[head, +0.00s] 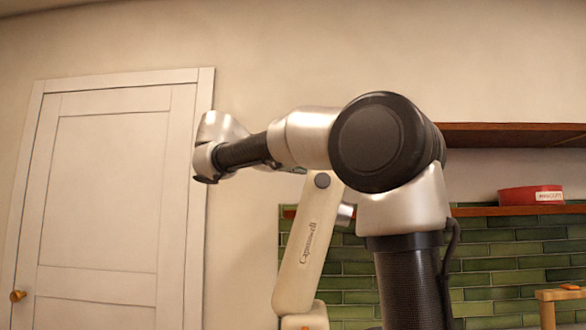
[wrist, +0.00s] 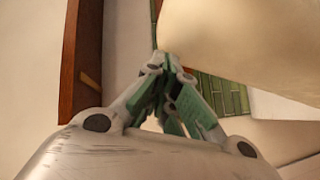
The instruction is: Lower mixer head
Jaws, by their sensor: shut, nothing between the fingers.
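The mixer's cream head (head: 308,240) stands tilted steeply up in the head view, with lettering along its side and a round grey disc near its top end. My arm crosses in front of its upper right part, and the lower part of the mixer is cut off by the frame. In the wrist view a large smooth cream surface (wrist: 245,40), seemingly the mixer head, fills the upper right. My gripper (wrist: 168,62) is shut and empty, its tips close beside that surface's lower left edge. I cannot tell whether they touch. The gripper is not distinguishable in the head view.
A wooden shelf (head: 515,135) hangs on the right wall. A lower shelf holds a red container (head: 530,195). Green tiles (head: 500,262) cover the wall below. A wooden object (head: 560,295) stands at lower right. A white door (head: 105,190) is at left.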

